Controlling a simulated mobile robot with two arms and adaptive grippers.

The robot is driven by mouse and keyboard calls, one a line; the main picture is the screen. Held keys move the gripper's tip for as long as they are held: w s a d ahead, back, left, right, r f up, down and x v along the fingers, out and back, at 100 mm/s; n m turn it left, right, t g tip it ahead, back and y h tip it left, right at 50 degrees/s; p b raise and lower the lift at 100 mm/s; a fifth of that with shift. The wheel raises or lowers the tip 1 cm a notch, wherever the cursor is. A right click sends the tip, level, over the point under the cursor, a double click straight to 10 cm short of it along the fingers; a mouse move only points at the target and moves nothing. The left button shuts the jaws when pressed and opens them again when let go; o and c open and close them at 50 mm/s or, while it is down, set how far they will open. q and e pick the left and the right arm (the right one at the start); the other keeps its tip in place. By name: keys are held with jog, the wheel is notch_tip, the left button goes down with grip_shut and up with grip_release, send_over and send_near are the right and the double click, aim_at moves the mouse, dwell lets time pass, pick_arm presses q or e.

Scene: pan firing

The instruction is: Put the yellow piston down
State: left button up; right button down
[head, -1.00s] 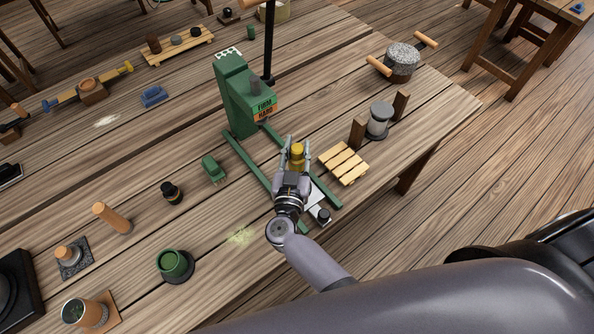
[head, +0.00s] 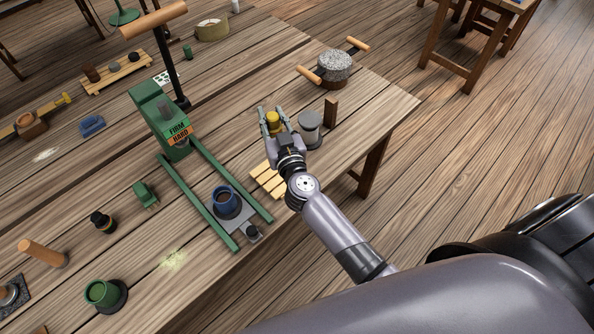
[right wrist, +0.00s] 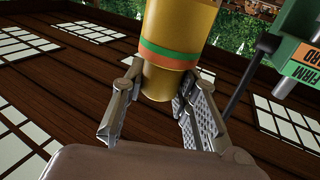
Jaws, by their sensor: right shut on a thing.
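The yellow piston (head: 273,121) is between the fingers of my right gripper (head: 274,116), which is shut on it. In the right wrist view the piston (right wrist: 178,25) is a yellow cylinder with an orange and a green band, and the fingers (right wrist: 160,110) stand either side of its narrower end. In the head view the gripper is over or just beyond the slatted wooden rack (head: 268,180), left of a grey cylinder (head: 310,126). The arm partly covers the rack. I cannot tell whether the piston touches anything below. My left gripper is not in view.
The green press (head: 160,115) with its long lever stands to the left. A blue cup (head: 226,200) sits on the plate between its rails. A wooden post (head: 330,112) stands by the grey cylinder, and a stone block with handles (head: 334,68) lies behind. The table's right edge is near.

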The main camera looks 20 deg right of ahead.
jog(key=shift+w+a+r, duration=0.2)
jog(key=shift+a+r, duration=0.1)
jog(key=shift+a, duration=0.15)
jog(key=shift+w+a+r, duration=0.15)
jog(key=shift+a+r, duration=0.1)
jog(key=shift+a, duration=0.2)
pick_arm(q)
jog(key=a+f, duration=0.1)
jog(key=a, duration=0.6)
pick_arm(e)
jog(key=shift+a+f+n+y+b, duration=0.15)
jog(key=shift+f+n+y+b, duration=0.15)
jog(key=shift+f, duration=0.3)
jog(key=f+b, duration=0.1)
jog(key=f, duration=0.1)
jog(key=f+b, duration=0.2)
jog(key=d+f+b, duration=0.1)
jog(key=f+b, duration=0.1)
jog(key=f, duration=0.1)
jog(key=shift+s+f, duration=0.1)
notch_tip(320, 180, down, 11)
jog(key=b, duration=0.9)
jog(key=shift+a+f, duration=0.1)
jog(key=shift+f, duration=0.1)
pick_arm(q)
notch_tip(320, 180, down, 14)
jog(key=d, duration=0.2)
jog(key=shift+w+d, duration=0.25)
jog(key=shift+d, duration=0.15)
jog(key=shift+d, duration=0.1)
